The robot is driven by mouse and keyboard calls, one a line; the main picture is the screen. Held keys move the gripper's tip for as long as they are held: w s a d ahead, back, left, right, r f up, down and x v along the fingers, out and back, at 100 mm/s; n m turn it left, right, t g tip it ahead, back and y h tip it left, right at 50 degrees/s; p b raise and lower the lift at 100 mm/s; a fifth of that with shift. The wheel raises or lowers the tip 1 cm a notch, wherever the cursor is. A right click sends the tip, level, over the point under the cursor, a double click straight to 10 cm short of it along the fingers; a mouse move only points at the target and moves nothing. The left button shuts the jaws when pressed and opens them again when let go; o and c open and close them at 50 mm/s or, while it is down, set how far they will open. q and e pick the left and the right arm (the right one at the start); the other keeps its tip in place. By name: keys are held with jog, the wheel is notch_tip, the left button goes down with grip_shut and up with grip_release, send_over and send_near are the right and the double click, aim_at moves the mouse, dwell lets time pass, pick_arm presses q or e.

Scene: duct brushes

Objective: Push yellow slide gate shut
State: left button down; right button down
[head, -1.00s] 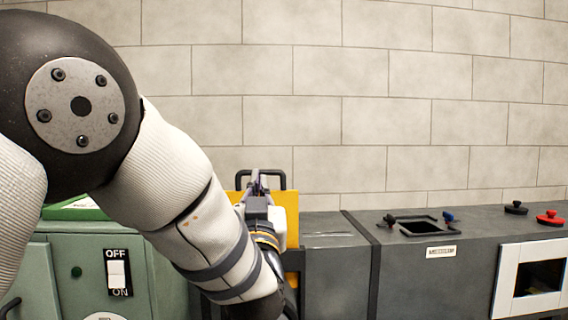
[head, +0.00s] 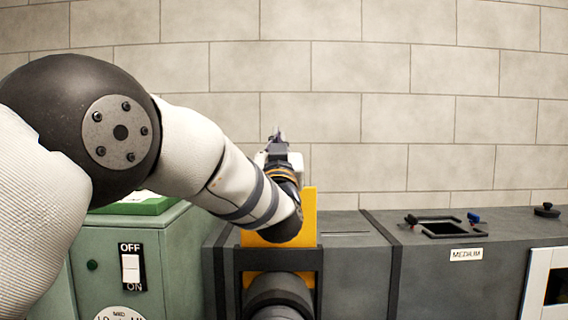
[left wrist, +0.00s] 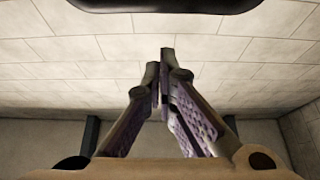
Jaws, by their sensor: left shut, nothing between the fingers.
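The yellow slide gate (head: 309,212) is an upright plate standing in a dark frame across the grey duct. Its upper part rises above the duct top. My left arm and wrist cover much of its left and middle, and its handle is hidden. My left gripper (head: 277,135) is above the gate's top edge in the head view, pointing toward the wall. In the left wrist view, the left gripper's fingers (left wrist: 163,78) meet at the tips with nothing between them. I cannot tell whether it touches the gate. My right gripper is not in view.
A green cabinet (head: 178,235) with an OFF/ON switch (head: 131,267) stands left. The grey duct (head: 355,255) runs right, with a dark-framed opening (head: 445,228) and a MEDIUM label (head: 466,254). A black knob (head: 546,210) sits farther right. A block wall (head: 400,90) stands behind.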

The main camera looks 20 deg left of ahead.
pick_arm(q)
jog(key=f, duration=0.3)
jog(key=shift+s+d+f, duration=0.1)
jog(key=shift+s+f, duration=0.2)
jog(key=shift+f, duration=0.1)
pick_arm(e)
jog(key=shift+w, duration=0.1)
